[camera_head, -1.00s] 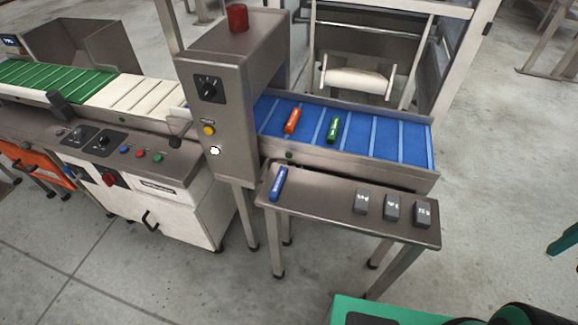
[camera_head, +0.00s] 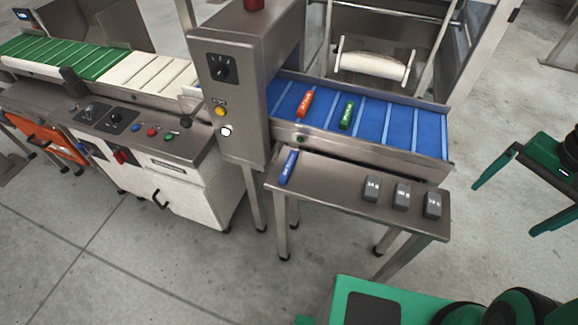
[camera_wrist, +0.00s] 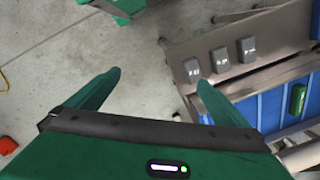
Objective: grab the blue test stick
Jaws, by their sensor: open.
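The blue test stick (camera_head: 288,167) lies at the left end of a small steel side table (camera_head: 330,196). My gripper (camera_head: 506,206) is at the right edge of the head view, open and empty, well to the right of the table. In the wrist view my gripper's (camera_wrist: 160,88) two green fingers are spread over bare floor, with the table's weight end near the right finger.
Grey weights (camera_head: 402,196) stand on the table's right half. An orange stick (camera_head: 304,103) and a green stick (camera_head: 347,115) lie on the blue belt (camera_head: 430,134) behind. A steel detector housing (camera_head: 228,100) rises at the left. Floor right of the table is clear.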

